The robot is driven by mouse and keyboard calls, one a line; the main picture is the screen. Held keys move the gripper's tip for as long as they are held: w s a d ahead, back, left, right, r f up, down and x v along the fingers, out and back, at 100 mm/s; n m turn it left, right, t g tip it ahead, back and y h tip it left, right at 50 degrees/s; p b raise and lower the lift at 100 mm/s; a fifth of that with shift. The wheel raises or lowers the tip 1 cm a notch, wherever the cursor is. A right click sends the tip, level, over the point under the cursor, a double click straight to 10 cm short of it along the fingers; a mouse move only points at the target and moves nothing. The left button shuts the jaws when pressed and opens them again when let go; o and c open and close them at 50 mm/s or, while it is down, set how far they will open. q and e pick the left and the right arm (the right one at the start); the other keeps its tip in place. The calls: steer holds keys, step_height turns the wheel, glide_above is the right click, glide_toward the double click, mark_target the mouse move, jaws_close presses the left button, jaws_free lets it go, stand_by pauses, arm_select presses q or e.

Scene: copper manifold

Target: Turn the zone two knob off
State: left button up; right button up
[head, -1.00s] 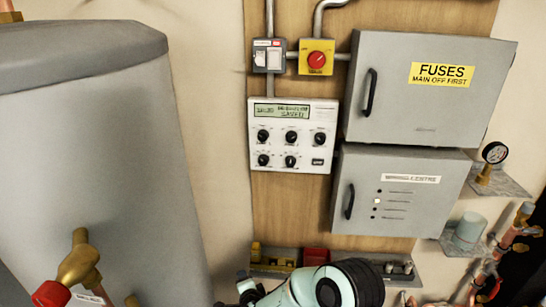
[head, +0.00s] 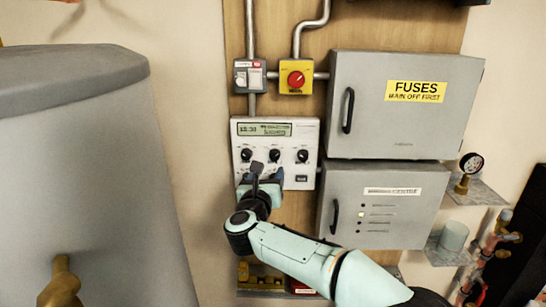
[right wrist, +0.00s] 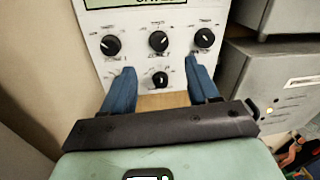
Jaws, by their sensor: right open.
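The white control panel (head: 291,134) hangs on a wooden board, with a green display (head: 264,129) on top. Its top row has three black knobs: left (head: 246,155), middle (head: 274,155) and right (head: 302,156). In the right wrist view a lower knob (right wrist: 160,79) shows between the fingers of my open right gripper (right wrist: 159,68). I cannot see whether the fingers touch the panel. In the head view my right gripper (head: 261,178) covers the lower knobs. My left gripper is not in view.
A yellow box with a red rotary switch (head: 296,78) and a grey switch box (head: 249,76) sit above. Grey fuse (head: 406,125) and wiring (head: 388,209) cabinets stand right of the panel. A large grey tank (head: 80,150) fills the left.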

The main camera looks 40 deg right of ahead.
mark_target(274, 157)
steer(key=p+x, duration=0.2)
steer(key=x, duration=0.6)
steer(key=shift+w+r+p, duration=0.2)
steer(key=shift+p, duration=0.2)
steer(key=shift+w+d+f, duration=0.2)
steer(key=shift+w+d, duration=0.15)
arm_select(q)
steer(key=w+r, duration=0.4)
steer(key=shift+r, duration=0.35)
arm_select(e)
steer(key=shift+s, duration=0.1)
steer(key=c, duration=1)
